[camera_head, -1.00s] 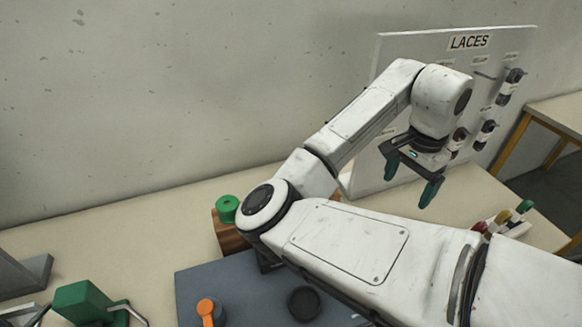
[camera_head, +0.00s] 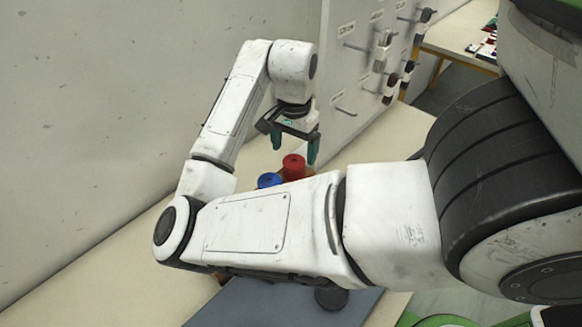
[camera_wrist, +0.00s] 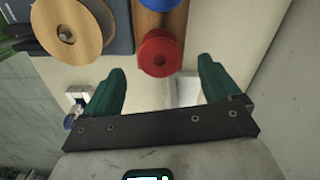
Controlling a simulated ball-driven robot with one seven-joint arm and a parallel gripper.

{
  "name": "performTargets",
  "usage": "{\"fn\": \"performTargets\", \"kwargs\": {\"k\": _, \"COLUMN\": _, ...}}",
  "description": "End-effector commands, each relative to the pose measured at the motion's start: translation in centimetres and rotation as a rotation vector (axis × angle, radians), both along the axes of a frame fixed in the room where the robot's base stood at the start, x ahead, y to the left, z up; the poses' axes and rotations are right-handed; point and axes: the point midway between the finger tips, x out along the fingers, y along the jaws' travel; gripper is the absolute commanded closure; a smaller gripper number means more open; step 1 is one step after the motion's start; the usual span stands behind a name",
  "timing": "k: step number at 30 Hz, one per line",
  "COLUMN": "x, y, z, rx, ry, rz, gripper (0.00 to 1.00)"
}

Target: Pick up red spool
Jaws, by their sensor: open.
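The blue spool also shows at the top of the wrist view (camera_wrist: 158,4), next to the red one. A round wooden disc (camera_wrist: 68,32) lies left of it. A dark mat (camera_head: 245,305) lies at the front.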

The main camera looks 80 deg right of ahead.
Motion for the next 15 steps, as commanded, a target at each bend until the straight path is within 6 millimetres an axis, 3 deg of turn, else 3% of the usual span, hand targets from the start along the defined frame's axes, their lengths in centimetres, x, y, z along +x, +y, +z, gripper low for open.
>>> {"fn": "performTargets", "kwargs": {"k": 5, "x": 0.0, "y": 0.0, "z": -1.0, "rx": 0.000, "ry": 0.001, "rz": 0.001, "gripper": 0.10}}
{"fn": "performTargets", "kwargs": {"k": 15, "x": 0.2, "y": 0.1, "z": -5.1, "rx": 0.001, "ry": 0.000, "rz": 0.001, "gripper": 0.10}}
